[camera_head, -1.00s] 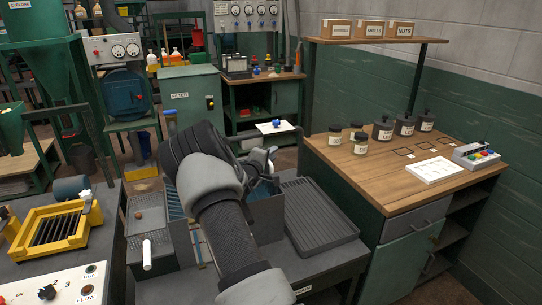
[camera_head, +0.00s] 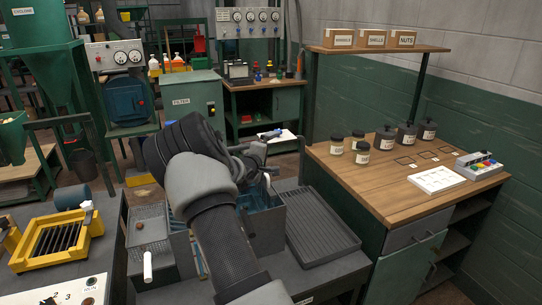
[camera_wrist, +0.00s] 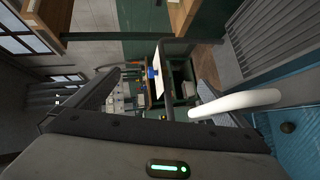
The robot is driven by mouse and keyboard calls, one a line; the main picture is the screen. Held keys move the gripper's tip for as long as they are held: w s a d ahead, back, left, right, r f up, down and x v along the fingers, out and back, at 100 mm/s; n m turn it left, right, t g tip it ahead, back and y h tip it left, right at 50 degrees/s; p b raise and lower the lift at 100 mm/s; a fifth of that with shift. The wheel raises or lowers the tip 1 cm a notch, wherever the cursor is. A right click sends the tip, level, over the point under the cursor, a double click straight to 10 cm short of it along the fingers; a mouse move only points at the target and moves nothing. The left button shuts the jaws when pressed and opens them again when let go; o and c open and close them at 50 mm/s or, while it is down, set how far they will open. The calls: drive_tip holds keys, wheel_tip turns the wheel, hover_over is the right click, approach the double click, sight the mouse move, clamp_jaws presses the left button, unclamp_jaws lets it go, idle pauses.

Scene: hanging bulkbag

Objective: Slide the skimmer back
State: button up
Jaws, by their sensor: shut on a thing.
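The water tank (camera_head: 268,222) is a grey box with blue inside, right of my forearm in the head view. Its blue water (camera_wrist: 292,145) fills the lower right of the wrist view, with a small dark round thing (camera_wrist: 288,127) in it. The skimmer's white handle (camera_wrist: 240,103) is a bent bar reaching from the tank side toward my fingers. My gripper (camera_wrist: 160,85) is over the tank's far side and shut on this handle. The grip point is partly hidden, and my arm hides much of the skimmer in the head view.
A ribbed grey tray (camera_head: 318,228) lies right of the tank. A mesh basket (camera_head: 147,228) with a white handle stands left. A yellow grate frame (camera_head: 57,240) is farther left. A wooden bench (camera_head: 390,190) with jars is at right.

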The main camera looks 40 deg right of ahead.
drive_tip(key=shift+s+a+r, duration=0.15)
drive_tip(key=shift+r, duration=0.4)
drive_tip(key=shift+s+a+r, duration=0.1)
drive_tip(key=shift+a+r, duration=0.05)
drive_tip(key=shift+r, duration=0.35)
drive_tip(key=shift+f+p+v, duration=0.15)
drive_tip(key=shift+p+v, duration=0.65)
drive_tip(key=shift+v, duration=0.95)
drive_tip(key=shift+f+p+v, duration=0.15)
drive_tip(key=shift+p+v, duration=0.65)
drive_tip(key=shift+v, duration=0.95)
drive_tip(key=shift+f+p+v, duration=0.15)
drive_tip(key=shift+p+v, duration=0.65)
drive_tip(key=shift+v, duration=0.95)
drive_tip(key=shift+c, duration=0.4)
drive_tip(key=shift+s+a+r, duration=0.1)
drive_tip(key=shift+s+a, duration=0.15)
drive_tip(key=shift+a, duration=0.1)
drive_tip(key=shift+c, duration=1.3)
drive_tip(key=shift+s+a+r, duration=0.1)
drive_tip(key=shift+s+a, duration=0.25)
drive_tip(key=c, duration=1.3)
drive_tip(key=f+p+v, duration=0.1)
drive_tip(key=p+v, duration=0.3)
drive_tip(key=v, duration=0.3)
drive_tip(key=shift+a+f, duration=0.15)
drive_tip(key=shift+a, duration=0.3)
drive_tip(key=shift+s, duration=0.15)
drive_tip(key=shift+p, duration=0.4)
